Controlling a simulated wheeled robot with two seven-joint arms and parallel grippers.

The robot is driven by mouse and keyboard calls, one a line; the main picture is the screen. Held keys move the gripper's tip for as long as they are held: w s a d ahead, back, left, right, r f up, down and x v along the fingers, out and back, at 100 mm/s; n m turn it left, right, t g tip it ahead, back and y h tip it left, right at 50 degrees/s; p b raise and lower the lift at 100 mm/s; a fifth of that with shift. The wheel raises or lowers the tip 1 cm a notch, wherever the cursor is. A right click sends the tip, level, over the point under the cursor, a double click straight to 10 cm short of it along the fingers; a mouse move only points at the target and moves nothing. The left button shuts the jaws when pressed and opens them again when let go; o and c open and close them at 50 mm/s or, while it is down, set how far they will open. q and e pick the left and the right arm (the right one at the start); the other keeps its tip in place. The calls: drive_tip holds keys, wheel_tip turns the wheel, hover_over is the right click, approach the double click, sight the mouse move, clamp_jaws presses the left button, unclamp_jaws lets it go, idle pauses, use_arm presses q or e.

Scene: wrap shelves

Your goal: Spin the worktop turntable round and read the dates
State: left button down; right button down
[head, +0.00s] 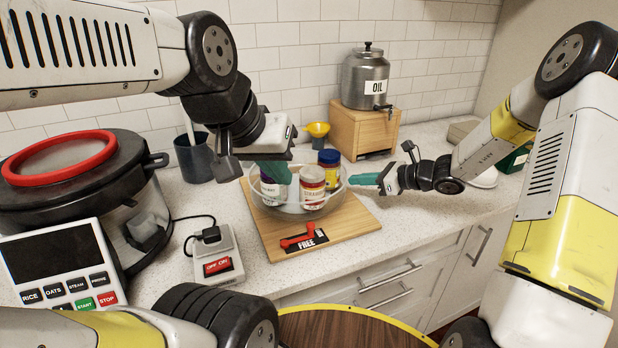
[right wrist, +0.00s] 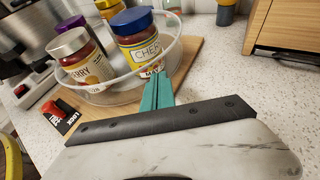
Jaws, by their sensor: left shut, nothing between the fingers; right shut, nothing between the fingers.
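The turntable (head: 292,208) is a clear round tray with a raised rim on a wooden board (head: 350,222). Jars stand in it: a white-lidded strawberry jar (head: 312,188), a purple-lidded one (head: 273,190) and a blue-lidded one (head: 329,165), whose label reads CHERRY in the right wrist view (right wrist: 140,45). No dates are legible. A red lever (head: 298,240) on the board's front shows FREE. My left gripper (head: 270,170) is shut at the tray's left back, partly over the purple-lidded jar. My right gripper (head: 364,179) is shut and empty at the right rim; contact is unclear.
A rice cooker (head: 90,180) and a red-switched power strip (head: 216,262) stand left. An oil canister (head: 366,78) sits on a wooden box (head: 362,130) behind. Counter right of the board is mostly clear.

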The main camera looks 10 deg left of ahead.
sight(343, 193)
drive_tip(key=shift+a, duration=0.15)
drive_tip(key=shift+s, duration=0.1)
drive_tip(key=shift+s+d, duration=0.25)
drive_tip(key=shift+s, duration=0.8)
drive_tip(key=shift+s, duration=0.1)
drive_tip(key=shift+s+a, duration=0.25)
drive_tip(key=shift+s, duration=0.8)
drive_tip(key=shift+s+a, duration=0.2)
drive_tip(key=shift+s, duration=0.35)
drive_tip(key=shift+s+a, duration=0.2)
drive_tip(key=shift+s, duration=0.35)
drive_tip(key=shift+s+a, duration=0.1)
